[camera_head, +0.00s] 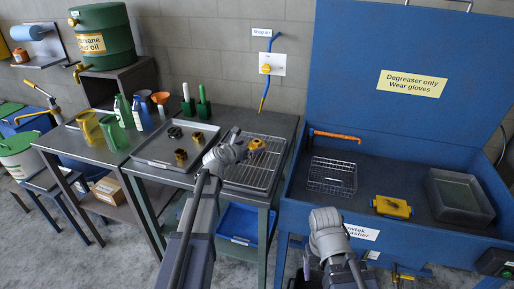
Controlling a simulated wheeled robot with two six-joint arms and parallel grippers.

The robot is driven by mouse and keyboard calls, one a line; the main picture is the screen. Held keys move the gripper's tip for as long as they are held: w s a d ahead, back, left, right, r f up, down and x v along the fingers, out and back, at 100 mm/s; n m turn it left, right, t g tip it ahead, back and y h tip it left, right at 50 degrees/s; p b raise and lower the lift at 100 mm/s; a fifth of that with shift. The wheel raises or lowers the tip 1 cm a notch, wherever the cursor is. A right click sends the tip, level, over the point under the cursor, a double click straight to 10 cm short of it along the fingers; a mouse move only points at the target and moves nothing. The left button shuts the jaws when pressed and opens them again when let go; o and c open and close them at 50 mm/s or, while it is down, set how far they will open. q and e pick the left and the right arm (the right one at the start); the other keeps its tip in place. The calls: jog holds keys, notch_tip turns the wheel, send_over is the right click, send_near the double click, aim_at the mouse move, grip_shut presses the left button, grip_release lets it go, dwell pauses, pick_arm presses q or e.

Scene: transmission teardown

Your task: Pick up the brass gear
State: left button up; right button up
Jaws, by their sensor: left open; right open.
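Two small brass-coloured parts lie on the grey metal tray (150,153): a front one (181,157) and a back one (198,138). I cannot tell for sure which is the brass gear. A dark ring-like part (175,132) lies near them. A yellow-orange part (257,146) is on the wire rack (262,178), just right of my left gripper. My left gripper (238,143) is open over the rack's left side, right of the tray parts, and appears empty. My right gripper (325,212) is open in front of the blue washer; its fingertips are hard to make out.
The blue parts washer (345,113) with raised lid fills the right; it holds a wire basket (332,176), a yellow part (392,206) and a grey bin (460,196). Green-handled brushes (204,109), bottles and jugs stand behind and left of the tray. A blue bin (240,222) sits below the rack.

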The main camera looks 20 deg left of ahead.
aim_at(255, 145)
pick_arm(q)
jog(key=b+x, duration=0.2)
jog(key=x, duration=0.3)
jog(key=shift+s+a+f, duration=0.1)
jog(key=shift+f, duration=0.05)
jog(key=shift+w, duration=0.35)
jog(key=shift+c, duration=0.2)
grip_shut()
